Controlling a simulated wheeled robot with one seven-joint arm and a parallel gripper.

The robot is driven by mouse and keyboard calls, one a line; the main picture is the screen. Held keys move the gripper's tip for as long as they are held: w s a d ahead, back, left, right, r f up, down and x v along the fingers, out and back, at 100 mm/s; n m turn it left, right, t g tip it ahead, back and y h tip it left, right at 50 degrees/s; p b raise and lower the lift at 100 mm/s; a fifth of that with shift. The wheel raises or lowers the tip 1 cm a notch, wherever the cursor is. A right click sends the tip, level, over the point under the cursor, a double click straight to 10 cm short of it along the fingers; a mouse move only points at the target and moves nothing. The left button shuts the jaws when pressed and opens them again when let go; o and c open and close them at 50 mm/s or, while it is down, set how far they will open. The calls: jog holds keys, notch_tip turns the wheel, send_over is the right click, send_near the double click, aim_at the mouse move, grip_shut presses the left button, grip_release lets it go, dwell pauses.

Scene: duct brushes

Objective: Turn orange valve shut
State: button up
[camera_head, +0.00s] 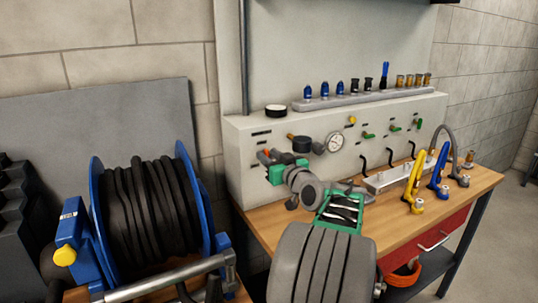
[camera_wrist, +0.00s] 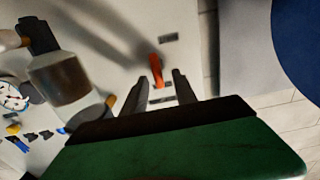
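The orange valve handle (camera_wrist: 156,69) shows in the wrist view as a short orange lever on the pale panel face. My gripper (camera_wrist: 160,79) is open, with one dark finger on each side of the handle's line. The lower end of the handle appears between or just beyond the fingertips; I cannot tell how deep it sits. No contact with either finger is visible. In the head view my gripper (camera_head: 265,157) is at the left part of the panel front, and it mostly hides the valve there.
Green-handled valves (camera_head: 368,135) are farther right. A blue hose reel (camera_head: 150,210) stands at left. Yellow and blue tools (camera_head: 415,180) stand on the wooden bench (camera_head: 480,183).

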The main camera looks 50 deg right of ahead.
jog(key=shift+w+d, duration=0.1)
jog(key=shift+w, duration=0.2)
jog(key=shift+s, duration=0.1)
jog(key=shift+c, duration=0.4)
grip_shut()
